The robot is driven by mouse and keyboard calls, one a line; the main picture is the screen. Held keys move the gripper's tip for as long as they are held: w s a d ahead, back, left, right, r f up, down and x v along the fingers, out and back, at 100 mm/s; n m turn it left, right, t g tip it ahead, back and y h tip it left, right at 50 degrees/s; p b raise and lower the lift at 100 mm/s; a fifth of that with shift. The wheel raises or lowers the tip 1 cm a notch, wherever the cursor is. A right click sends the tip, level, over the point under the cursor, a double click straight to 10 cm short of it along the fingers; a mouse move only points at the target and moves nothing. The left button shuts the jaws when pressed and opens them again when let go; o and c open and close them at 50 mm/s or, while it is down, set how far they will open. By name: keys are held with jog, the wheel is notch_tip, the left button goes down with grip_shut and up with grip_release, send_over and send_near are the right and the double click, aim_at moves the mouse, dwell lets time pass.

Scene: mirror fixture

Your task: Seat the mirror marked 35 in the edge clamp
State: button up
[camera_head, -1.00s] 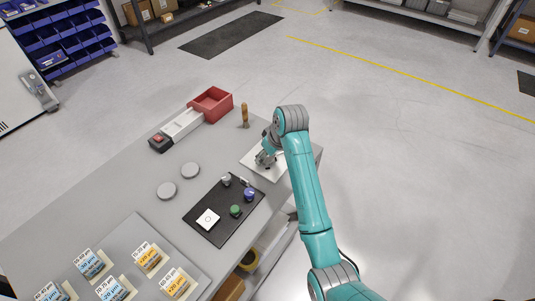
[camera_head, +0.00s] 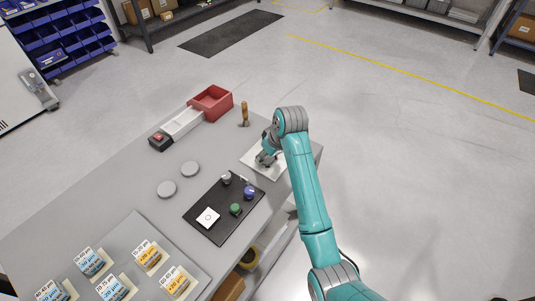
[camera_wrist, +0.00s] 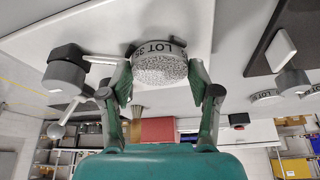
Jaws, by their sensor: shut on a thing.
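My gripper (camera_wrist: 160,75) is shut on the round mirror (camera_wrist: 160,68) in the wrist view, with one finger on each side of its rim. The mirror has a speckled face, and its grey band reads "LOT 35". It is close to a white plate (camera_wrist: 110,28); I cannot tell whether it touches. A dark grey block with a rod and ball knob, apparently the edge clamp (camera_wrist: 67,68), is left of the mirror; its contact with the mirror is unclear. In the head view my gripper (camera_head: 265,158) is over the white plate (camera_head: 272,174), and the mirror is hidden.
A black tray (camera_head: 218,232) with several knobs and a white square lies beside the plate. Two grey discs (camera_head: 167,189) lie left of it. A red bin (camera_head: 212,102), a wooden-handled tool (camera_head: 244,114) and several labelled boxes (camera_head: 147,256) also stand on the table.

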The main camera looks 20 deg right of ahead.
jog(key=o, duration=1.3)
jog(key=shift+r, duration=0.1)
jog(key=shift+r, duration=1.4)
jog(key=shift+o, duration=0.9)
jog(key=shift+r, duration=2)
